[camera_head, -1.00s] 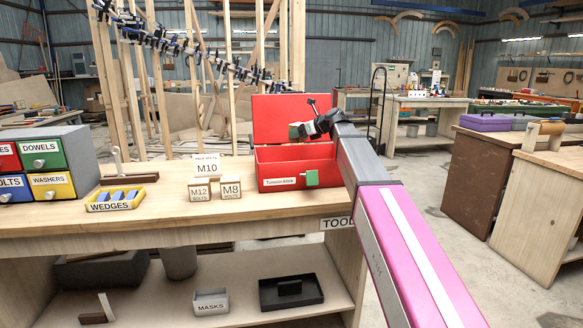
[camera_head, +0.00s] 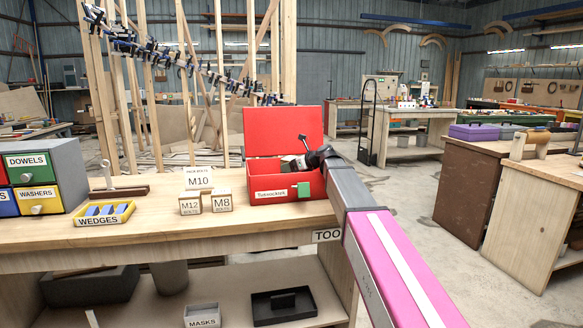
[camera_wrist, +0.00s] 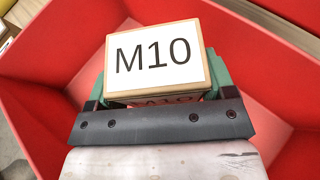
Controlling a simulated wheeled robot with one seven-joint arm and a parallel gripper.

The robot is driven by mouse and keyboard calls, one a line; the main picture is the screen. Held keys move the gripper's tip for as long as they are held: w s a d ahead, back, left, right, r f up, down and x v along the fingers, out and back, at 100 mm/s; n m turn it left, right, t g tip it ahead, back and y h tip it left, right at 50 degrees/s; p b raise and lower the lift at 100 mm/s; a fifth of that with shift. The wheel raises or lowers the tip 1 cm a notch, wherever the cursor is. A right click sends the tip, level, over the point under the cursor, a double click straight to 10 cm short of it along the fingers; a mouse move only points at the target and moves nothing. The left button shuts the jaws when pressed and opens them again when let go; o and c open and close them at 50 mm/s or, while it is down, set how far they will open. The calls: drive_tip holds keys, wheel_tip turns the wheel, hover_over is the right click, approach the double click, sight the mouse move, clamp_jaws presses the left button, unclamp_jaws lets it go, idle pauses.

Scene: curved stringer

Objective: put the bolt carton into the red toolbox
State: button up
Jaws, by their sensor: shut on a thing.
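The red toolbox (camera_head: 262,191) stands on the workbench with its lid (camera_head: 283,132) raised at the back and a green latch on its front. My gripper (camera_head: 298,163) reaches down into the open toolbox from the right. In the wrist view my gripper (camera_wrist: 160,98) is shut on the bolt carton (camera_wrist: 155,62), with a green finger on either side. The carton is a small tan box with a white label reading M10. Red toolbox walls (camera_wrist: 40,95) surround it there. Whether the carton touches the toolbox floor I cannot tell; the front wall hides its lower part in the head view.
An M12 carton (camera_head: 190,203) and an M8 carton (camera_head: 221,201) stand left of the toolbox, before a white M10 sign (camera_head: 198,179). A yellow wedges tray (camera_head: 104,213) and a drawer cabinet (camera_head: 68,160) are further left. The bench front is clear.

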drive_tip(key=shift+f, duration=0.6)
drive_tip(key=o, duration=1.1)
drive_tip(key=shift+r, duration=0.3)
drive_tip(key=v, duration=1.2)
drive_tip(key=shift+r, duration=0.3)
